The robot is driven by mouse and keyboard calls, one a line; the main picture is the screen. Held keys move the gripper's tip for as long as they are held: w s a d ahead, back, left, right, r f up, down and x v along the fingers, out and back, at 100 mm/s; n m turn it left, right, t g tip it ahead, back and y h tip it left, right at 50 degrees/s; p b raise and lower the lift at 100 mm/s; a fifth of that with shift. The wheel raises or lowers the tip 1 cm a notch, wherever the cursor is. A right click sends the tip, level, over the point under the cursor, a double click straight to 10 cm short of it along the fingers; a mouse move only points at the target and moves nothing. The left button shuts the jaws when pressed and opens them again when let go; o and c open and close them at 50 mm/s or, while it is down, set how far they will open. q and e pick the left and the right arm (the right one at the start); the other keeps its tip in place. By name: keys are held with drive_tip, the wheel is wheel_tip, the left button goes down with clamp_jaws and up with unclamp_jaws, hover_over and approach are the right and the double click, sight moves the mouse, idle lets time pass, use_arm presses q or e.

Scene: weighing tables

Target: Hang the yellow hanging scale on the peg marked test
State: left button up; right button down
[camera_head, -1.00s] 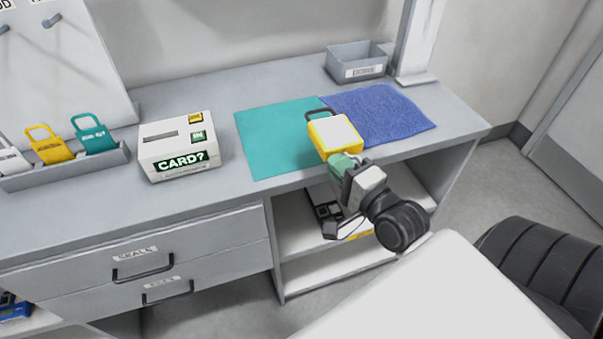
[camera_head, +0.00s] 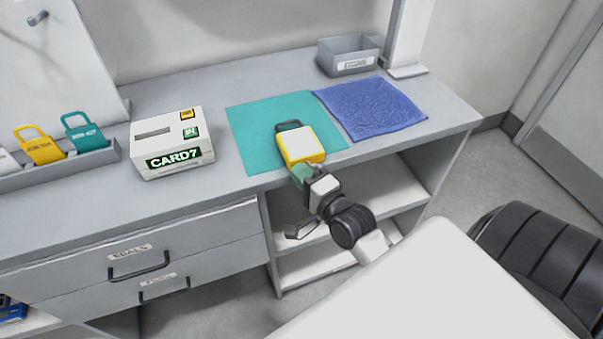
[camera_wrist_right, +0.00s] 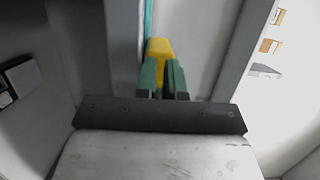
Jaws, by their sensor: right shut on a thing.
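The yellow hanging scale (camera_head: 300,157) has a pale face and a dark loop at its far end. My right gripper (camera_head: 303,172) is shut on its near end and holds it over the teal mat's front part; its height above the mat is hard to tell. In the right wrist view, the green fingers (camera_wrist_right: 162,80) close on the yellow scale (camera_wrist_right: 159,47). A grey peg (camera_head: 38,18) sticks out of the pale board at the upper left. No peg label is readable. My left gripper is out of view.
The teal mat (camera_head: 246,128) and blue cloth (camera_head: 370,108) lie side by side on the counter. A white card box (camera_head: 172,143) stands left of the mat. A rack (camera_head: 60,170) holds yellow and teal tags. A grey bin (camera_head: 348,57) stands at the back.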

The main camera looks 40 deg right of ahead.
drive_tip(key=shift+f, duration=0.1)
drive_tip(key=c, duration=1.5)
unclamp_jaws()
drive_tip(key=s+b, duration=0.1)
drive_tip(key=s, duration=1.1)
drive_tip(key=shift+d+b, duration=0.3)
drive_tip(key=shift+b, duration=0.05)
